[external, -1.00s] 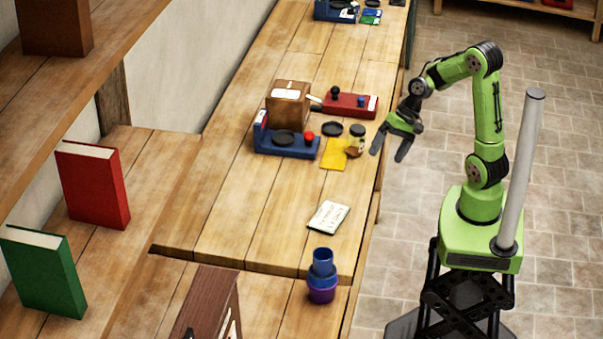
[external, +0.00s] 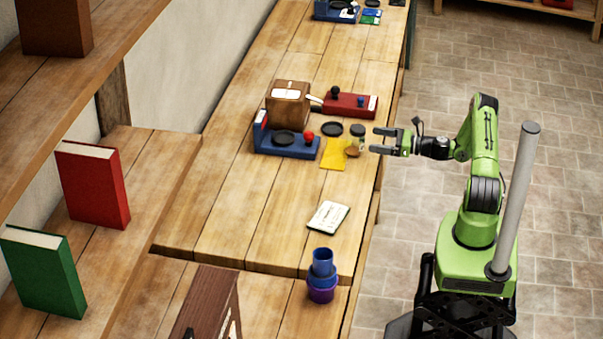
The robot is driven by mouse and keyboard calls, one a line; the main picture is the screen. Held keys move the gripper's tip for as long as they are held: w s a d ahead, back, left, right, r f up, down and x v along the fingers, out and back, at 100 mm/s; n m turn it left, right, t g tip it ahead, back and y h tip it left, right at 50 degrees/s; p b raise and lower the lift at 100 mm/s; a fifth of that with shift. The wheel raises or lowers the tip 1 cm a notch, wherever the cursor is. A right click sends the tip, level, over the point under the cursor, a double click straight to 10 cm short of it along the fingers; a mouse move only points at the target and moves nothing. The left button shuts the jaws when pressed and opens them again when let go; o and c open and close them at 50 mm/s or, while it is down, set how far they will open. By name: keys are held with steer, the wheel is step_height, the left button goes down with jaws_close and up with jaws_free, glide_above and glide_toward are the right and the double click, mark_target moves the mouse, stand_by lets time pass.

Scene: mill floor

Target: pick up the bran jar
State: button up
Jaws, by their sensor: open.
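A small jar (external: 358,142) with a dark lid and pale, see-through sides stands near the right edge of the long wooden bench; I take it to be the bran jar, though no label can be read. A small brown item (external: 352,152) sits against its front left. My gripper (external: 372,140) is open and level, just right of the jar, with its fingers pointing left toward it. The fingers appear apart from the jar, but the exact gap cannot be told.
A yellow cloth (external: 333,155), a black disc (external: 332,129), a blue scale-like device (external: 287,143), a brown box (external: 289,103) and a red device (external: 350,105) crowd the jar's left and back. Bench between is clear.

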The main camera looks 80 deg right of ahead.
mark_target(356, 138)
steer(key=w, duration=0.5)
steer(key=w+b, duration=0.1)
steer(key=w, duration=0.2)
steer(key=shift+f, duration=0.3)
steer(key=shift+r, duration=0.1)
steer(key=c, duration=1.3)
